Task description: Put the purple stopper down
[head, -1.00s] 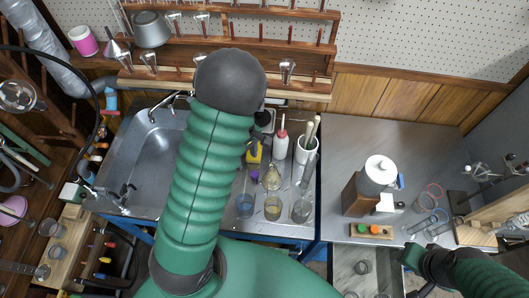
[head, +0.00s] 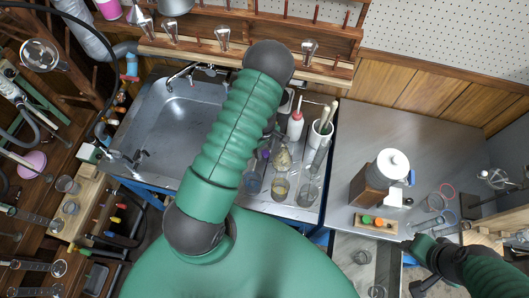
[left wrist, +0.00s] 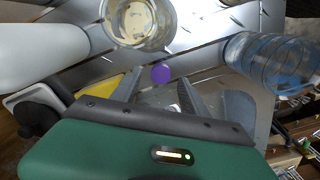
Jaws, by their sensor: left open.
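The purple stopper (left wrist: 161,74) shows in the left wrist view as a small round disc just beyond my left gripper (left wrist: 166,96). Its jaws are open, with grey fingers pointing toward the stopper, and I see no grip on it. The stopper appears to rest on the metal worktop, though contact is hard to judge. In the head view a bit of the purple stopper (head: 265,153) shows beside my left arm, which hides most of the left gripper. My right gripper (head: 418,250) is at lower right; its jaws are too unclear to read.
A flask with yellowish liquid (head: 283,158) and glass beakers (head: 307,194) stand close by. A white bottle (head: 295,125) and a tool-filled jar (head: 320,133) are behind. The sink (head: 180,130) lies left. The right bench (head: 440,145) has clear room at its back.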

